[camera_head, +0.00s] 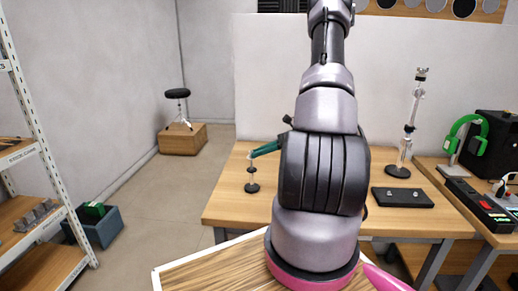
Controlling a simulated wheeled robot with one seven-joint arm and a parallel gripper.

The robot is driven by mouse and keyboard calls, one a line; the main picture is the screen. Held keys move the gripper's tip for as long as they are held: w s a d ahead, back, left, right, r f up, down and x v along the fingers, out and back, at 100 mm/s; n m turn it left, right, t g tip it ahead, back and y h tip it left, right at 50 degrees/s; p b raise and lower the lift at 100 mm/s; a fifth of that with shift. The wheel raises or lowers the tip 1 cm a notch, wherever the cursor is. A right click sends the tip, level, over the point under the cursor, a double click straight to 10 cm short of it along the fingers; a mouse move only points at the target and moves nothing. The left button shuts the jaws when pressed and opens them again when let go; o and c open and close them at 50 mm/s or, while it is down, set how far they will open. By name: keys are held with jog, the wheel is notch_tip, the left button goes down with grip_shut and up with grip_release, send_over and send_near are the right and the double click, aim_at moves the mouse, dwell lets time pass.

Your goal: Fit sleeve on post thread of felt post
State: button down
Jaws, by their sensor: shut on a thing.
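The felt post (251,175) stands upright near the left edge of the wooden table, a thin short post on a round dark base. My gripper (254,154) shows only as teal fingers reaching left from behind my arm, with their tips at or just above the top of the post. It is shut on the sleeve, which is too small and too covered to make out clearly. I cannot tell from this view whether the sleeve touches the post thread. My arm hides the rest of the gripper and the middle of the table.
A black plate (402,198) with two small knobs lies on the right of the table (228,209). A tall clear stand (406,150) is behind it. Green headphones (465,135) and a black box (497,138) stand at the right. Shelving (47,145) is far left.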

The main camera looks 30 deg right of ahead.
jog(key=shift+f, duration=1.95)
jog(key=c, duration=0.8)
grip_release()
jog(key=shift+o, duration=0.2)
jog(key=v, duration=1)
jog(key=shift+s+d, duration=0.2)
jog(key=shift+d, duration=0.15)
jog(key=shift+r, duration=0.1)
